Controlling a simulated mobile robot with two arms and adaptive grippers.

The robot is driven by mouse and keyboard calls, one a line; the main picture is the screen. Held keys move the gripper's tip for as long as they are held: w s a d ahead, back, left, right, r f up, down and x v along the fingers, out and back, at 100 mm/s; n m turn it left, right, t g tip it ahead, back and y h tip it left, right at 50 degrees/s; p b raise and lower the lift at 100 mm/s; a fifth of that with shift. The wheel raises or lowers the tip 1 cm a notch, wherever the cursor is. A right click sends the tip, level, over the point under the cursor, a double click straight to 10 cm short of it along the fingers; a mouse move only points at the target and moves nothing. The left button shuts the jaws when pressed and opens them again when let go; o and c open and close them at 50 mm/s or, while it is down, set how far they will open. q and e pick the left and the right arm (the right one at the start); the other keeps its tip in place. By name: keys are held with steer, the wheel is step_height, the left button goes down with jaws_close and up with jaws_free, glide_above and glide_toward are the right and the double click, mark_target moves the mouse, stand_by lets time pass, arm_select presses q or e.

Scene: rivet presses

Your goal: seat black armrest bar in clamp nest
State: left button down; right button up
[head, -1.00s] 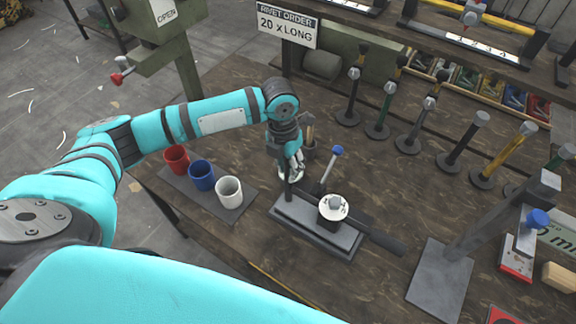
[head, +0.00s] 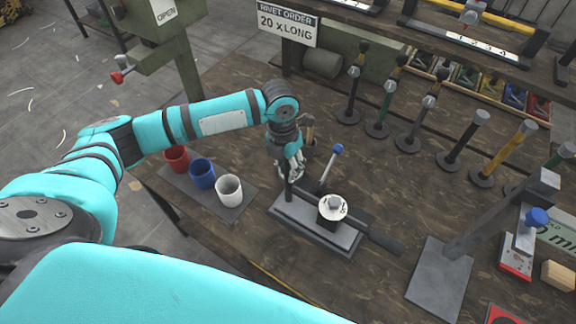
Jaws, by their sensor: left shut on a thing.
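The black armrest bar (head: 386,242) lies across the clamp nest (head: 328,239), and its right end sticks out past the nest's grey base. The nest carries a round white disc (head: 334,206) with a grey knob and a lever with a blue ball (head: 337,149), which leans up and back. The bar's middle is partly hidden by the disc. My left gripper (head: 289,179) points down at the left end of the nest and is shut on the bar's left end, where the fingers hide the contact. I cannot tell whether the bar touches the nest floor. My right gripper is out of view.
Red, blue and white cups (head: 229,190) stand on a dark mat left of the nest. Several upright posts (head: 408,139) stand on round bases behind it. A grey press stand (head: 440,278) is at right. The bench between nest and posts is clear.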

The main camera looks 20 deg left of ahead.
arm_select(q)
steer(key=shift+f+b, duration=0.3)
steer(key=shift+f, duration=0.3)
steer(key=c, duration=1)
jaws_free()
steer(key=shift+c, duration=0.2)
step_height(320, 180, up, 12)
steer(key=a, duration=0.1)
steer(key=shift+f, duration=0.1)
